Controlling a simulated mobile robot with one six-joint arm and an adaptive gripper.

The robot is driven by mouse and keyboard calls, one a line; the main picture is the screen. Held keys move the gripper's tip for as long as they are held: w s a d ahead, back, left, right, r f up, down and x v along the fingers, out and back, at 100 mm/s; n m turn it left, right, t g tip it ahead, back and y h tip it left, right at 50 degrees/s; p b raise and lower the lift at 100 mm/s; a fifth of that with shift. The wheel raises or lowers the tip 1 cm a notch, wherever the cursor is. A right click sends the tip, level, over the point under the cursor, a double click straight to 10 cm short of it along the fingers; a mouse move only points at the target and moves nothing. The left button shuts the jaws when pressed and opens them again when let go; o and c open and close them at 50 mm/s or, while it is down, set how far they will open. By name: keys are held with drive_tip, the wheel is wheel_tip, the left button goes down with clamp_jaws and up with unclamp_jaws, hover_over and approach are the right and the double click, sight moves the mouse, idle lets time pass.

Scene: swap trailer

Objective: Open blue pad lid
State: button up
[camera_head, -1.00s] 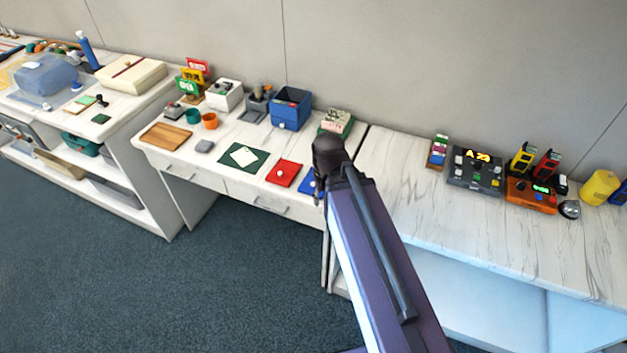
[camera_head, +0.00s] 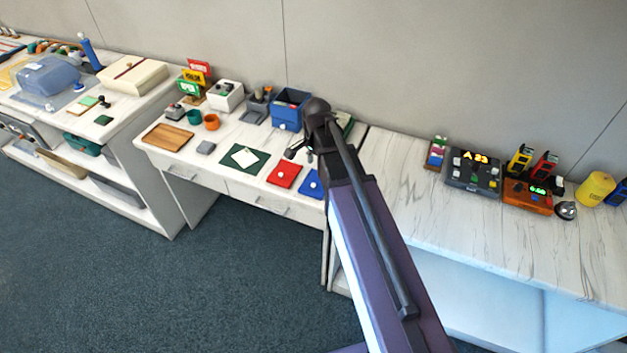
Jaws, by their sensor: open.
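The blue pad (camera_head: 309,188) lies flat near the front edge of the white desk, with a small white knob on its top. It is partly covered on the right by my arm. A matching red pad (camera_head: 282,178) with a white knob lies just to its left.
A blue box (camera_head: 289,112) stands behind my gripper. A dark green mat (camera_head: 244,158) with a white card lies left of the red pad. A dark control panel (camera_head: 473,175) and an orange device (camera_head: 527,197) stand on the right counter, whose near surface is clear.

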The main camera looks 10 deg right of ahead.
sight(313, 185)
drive_tip(key=w+m, duration=0.3)
drive_tip(key=shift+w+r+m, duration=0.4)
drive_tip(key=shift+f, duration=0.1)
wheel_tip(313, 185, down, 14)
drive_tip(key=b, duration=1.3)
drive_tip(key=shift+r, duration=0.2)
idle(0.4)
clamp_jaws()
